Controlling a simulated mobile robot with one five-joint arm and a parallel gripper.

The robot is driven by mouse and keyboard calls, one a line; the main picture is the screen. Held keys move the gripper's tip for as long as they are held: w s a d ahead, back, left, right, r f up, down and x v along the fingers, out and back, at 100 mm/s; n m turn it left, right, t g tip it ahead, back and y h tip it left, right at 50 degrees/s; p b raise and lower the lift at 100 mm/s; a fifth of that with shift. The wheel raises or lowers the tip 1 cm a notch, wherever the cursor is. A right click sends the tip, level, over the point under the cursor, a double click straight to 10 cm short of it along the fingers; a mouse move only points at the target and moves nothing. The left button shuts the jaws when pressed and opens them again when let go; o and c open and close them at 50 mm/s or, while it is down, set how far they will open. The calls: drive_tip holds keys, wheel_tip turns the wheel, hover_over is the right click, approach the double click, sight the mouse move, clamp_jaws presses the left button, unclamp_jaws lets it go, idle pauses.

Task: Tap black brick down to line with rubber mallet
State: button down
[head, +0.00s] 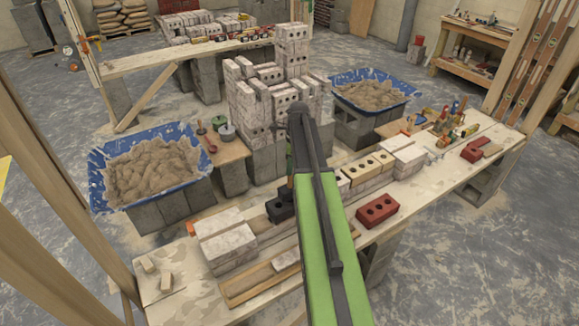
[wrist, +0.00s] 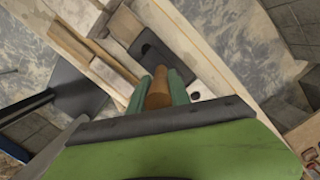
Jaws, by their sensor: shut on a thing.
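The black brick (head: 280,208) sits in the row on the near plank table, just left of my arm, between the pale block stack and the yellow brick. My gripper (wrist: 159,90) is shut on the mallet's wooden handle (wrist: 158,92), its green fingers on either side. In the head view my arm covers most of the gripper and mallet, close above the black brick. In the wrist view a black shape (wrist: 150,48) shows beyond the handle; I cannot tell where mallet head ends and brick begins, or whether they touch.
Pale blocks (head: 225,238) stand left of the black brick, with a wooden strip (head: 258,284) in front. A yellow brick (head: 372,166) and a loose red brick (head: 378,210) lie right of my arm. Blue mortar tubs (head: 197,160) (head: 405,87) and a tall brick stack (head: 262,105) stand behind.

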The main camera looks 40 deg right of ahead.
wheel_tip(320, 180, down, 3)
drive_tip(key=shift+f+b, duration=0.1)
drive_tip(key=shift+b, duration=0.95)
wheel_tip(320, 180, up, 5)
drive_tip(key=p, duration=0.5)
drive_tip(key=shift+f+b, duration=3.35)
wheel_tip(320, 180, up, 11)
drive_tip(key=p, duration=1)
drive_tip(key=shift+f+p, duration=0.2)
drive_tip(key=shift+p, duration=0.15)
drive_tip(key=shift+f, duration=0.2)
